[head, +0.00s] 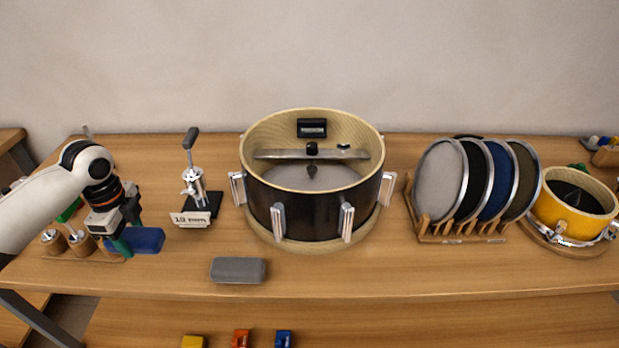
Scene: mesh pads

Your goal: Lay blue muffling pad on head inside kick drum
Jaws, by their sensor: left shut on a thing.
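The blue muffling pad (149,240) is at the left of the table, at the fingers of my left gripper (124,241). The gripper points down and is shut on the pad's left part. I cannot tell whether the pad is clear of the tabletop. The kick drum (300,217) stands upright at the middle of the table, a black shell with a pale wooden inside and silver lugs. Its grey head (312,178) shows at the bottom inside, under a metal crossbar (280,154). My right gripper is out of view.
A grey pad (238,269) lies in front of the drum. A small press-like stand (196,185) with a label is between the gripper and the drum. A rack (462,234) of round mesh heads and a yellow drum (570,220) are on the right.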

